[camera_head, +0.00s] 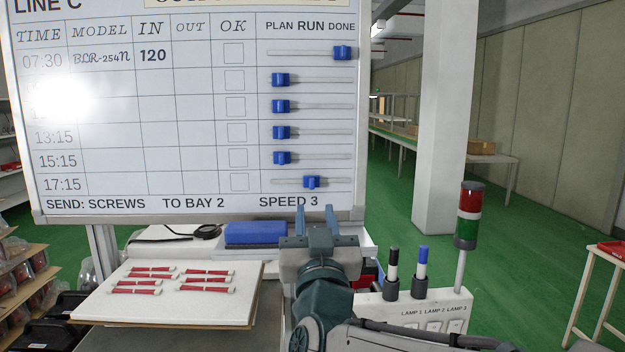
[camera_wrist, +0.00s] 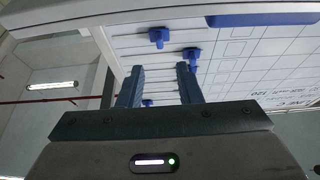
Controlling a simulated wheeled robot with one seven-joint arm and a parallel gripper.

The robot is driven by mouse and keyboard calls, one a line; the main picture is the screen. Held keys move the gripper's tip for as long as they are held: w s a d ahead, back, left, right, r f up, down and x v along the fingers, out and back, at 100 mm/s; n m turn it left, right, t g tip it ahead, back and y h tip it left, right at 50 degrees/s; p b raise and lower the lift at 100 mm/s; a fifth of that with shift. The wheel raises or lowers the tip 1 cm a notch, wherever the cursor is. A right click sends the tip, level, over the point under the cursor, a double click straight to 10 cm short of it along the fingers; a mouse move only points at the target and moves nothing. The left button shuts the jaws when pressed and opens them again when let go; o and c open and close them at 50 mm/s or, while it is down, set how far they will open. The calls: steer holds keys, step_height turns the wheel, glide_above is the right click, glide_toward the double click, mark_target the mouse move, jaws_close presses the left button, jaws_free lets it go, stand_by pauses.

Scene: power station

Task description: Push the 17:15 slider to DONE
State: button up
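The 17:15 slider is a blue knob (camera_head: 312,182) on the lowest track of the whiteboard (camera_head: 205,205), at mid-track under RUN. It also shows in the upside-down wrist view (camera_wrist: 157,37), just beyond my fingertips. DONE is at the right end of the track in the head view, and that end is empty. My gripper (camera_head: 317,222) is open with nothing between its fingers. In the head view it appears below the slider, in front of the board's lower edge. In the wrist view its two fingers (camera_wrist: 160,68) point at the board, apart from the knob.
The 15:15 slider (camera_head: 282,158) and those above it sit at PLAN; the 07:30 slider (camera_head: 342,52) sits at DONE. A blue eraser (camera_head: 255,232) lies below the board. Two markers and a signal lamp (camera_head: 468,215) stand right of my gripper. A white board (camera_head: 180,300) holds red pieces.

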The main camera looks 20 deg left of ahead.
mark_target(312, 182)
steer(key=p+x, duration=0.2)
steer(key=x, duration=0.6)
steer(key=shift+w+p, duration=0.1)
steer(key=shift+p, duration=0.3)
jaws_close()
